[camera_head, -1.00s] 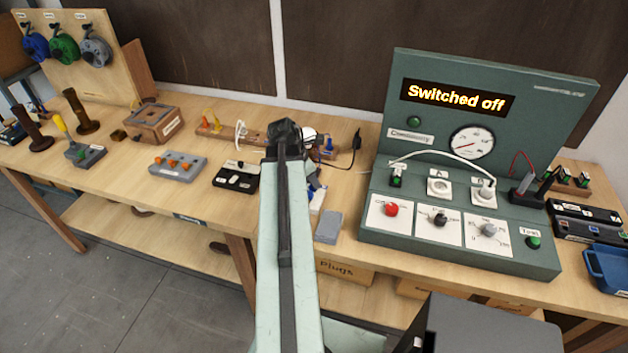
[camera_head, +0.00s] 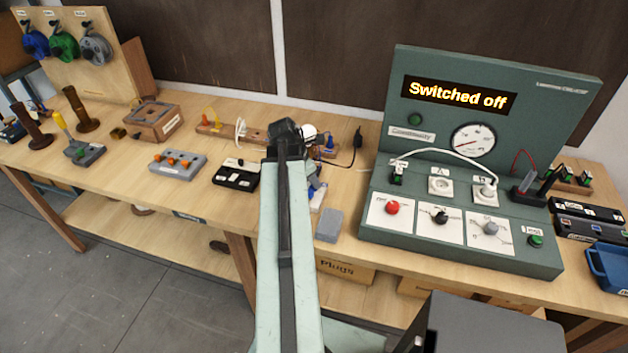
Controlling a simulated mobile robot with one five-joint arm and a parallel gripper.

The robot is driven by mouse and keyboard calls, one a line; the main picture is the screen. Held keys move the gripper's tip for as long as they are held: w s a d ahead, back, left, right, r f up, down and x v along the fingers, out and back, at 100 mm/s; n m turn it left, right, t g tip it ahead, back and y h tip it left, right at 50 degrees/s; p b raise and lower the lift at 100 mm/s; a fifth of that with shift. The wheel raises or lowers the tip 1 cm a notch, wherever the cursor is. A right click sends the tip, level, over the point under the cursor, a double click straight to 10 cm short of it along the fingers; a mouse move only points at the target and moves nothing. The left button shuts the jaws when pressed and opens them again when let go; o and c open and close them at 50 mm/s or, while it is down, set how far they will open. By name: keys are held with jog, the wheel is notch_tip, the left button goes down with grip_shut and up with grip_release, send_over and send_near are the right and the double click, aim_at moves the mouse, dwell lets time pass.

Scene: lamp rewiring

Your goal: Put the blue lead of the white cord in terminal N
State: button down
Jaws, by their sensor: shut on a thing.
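My pale green arm reaches up the middle of the picture to a dark joint over the bench. It hides most of the work area behind it, and my gripper cannot be made out. A white cord (camera_head: 240,130) loops up left of the joint, by a wooden strip. A white rounded part (camera_head: 309,131) shows just right of the joint; I cannot tell what it belongs to. A small blue part (camera_head: 328,149) stands by it. The blue lead and terminal N cannot be made out.
The green test panel (camera_head: 572,110) reads "Switched off"; a white cable (camera_head: 450,151) arches across it. A grey block (camera_head: 329,225) lies left of it. A black box (camera_head: 235,176) and a grey block with orange parts (camera_head: 178,161) stand left of my arm. A black plug (camera_head: 357,140) lies behind.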

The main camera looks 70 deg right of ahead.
jog(key=shift+f, duration=0.1)
jog(key=c, duration=1.3)
grip_release()
jog(key=p+v, duration=0.7)
jog(key=v, duration=0.1)
jog(key=shift+f, duration=0.1)
